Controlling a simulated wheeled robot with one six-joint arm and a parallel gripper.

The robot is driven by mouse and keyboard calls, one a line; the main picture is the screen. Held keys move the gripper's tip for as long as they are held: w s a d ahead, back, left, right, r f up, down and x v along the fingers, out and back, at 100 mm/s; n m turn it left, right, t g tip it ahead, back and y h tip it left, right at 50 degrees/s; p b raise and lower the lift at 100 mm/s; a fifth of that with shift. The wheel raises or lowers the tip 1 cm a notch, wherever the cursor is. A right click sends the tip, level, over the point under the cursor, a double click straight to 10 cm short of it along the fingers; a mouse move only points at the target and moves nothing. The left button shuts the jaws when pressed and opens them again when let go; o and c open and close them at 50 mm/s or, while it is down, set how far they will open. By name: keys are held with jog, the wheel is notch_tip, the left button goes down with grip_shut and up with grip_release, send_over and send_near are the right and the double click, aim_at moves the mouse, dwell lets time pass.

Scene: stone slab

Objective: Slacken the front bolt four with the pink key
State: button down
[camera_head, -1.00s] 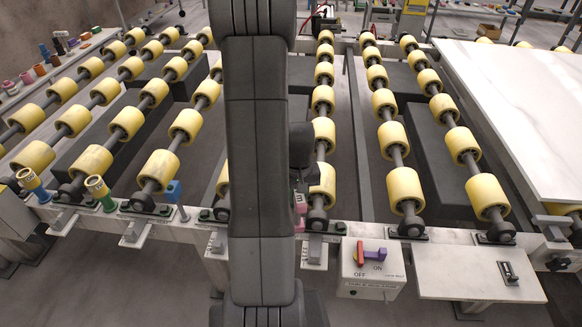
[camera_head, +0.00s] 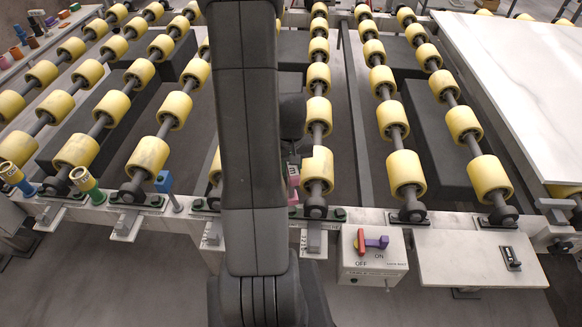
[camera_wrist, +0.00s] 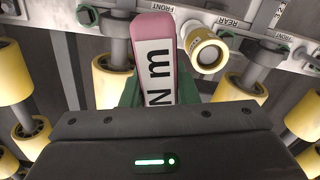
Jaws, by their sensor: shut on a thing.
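The pink key (camera_wrist: 168,24) stands out from my gripper (camera_wrist: 160,92) in the wrist view, with a pale face marked "N m". My gripper is shut on it, with green parts on both sides of its lower end. In the head view a small pink part of the key (camera_head: 293,178) shows beside my arm, above the front rail near a roller shaft's end. My arm hides most of the gripper there. Green bolts (camera_head: 340,213) sit at the shaft mounts along the front rail. I cannot tell which is bolt four, and the key's working end is not clear.
Yellow rollers (camera_head: 404,172) on dark shafts surround the work area. A hollow yellow cylinder (camera_wrist: 207,52) is close beside the key. A switch box (camera_head: 373,262) with a red and purple handle hangs on the rail. A white slab (camera_head: 530,80) lies at right. Other coloured tools (camera_head: 86,183) stand at left.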

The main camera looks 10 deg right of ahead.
jog(key=shift+f+b, duration=2.1)
jog(key=shift+f, duration=0.3)
jog(key=shift+f+b, duration=0.2)
jog(key=shift+b, duration=0.2)
jog(key=shift+f+b, duration=0.3)
jog(key=shift+f, duration=0.3)
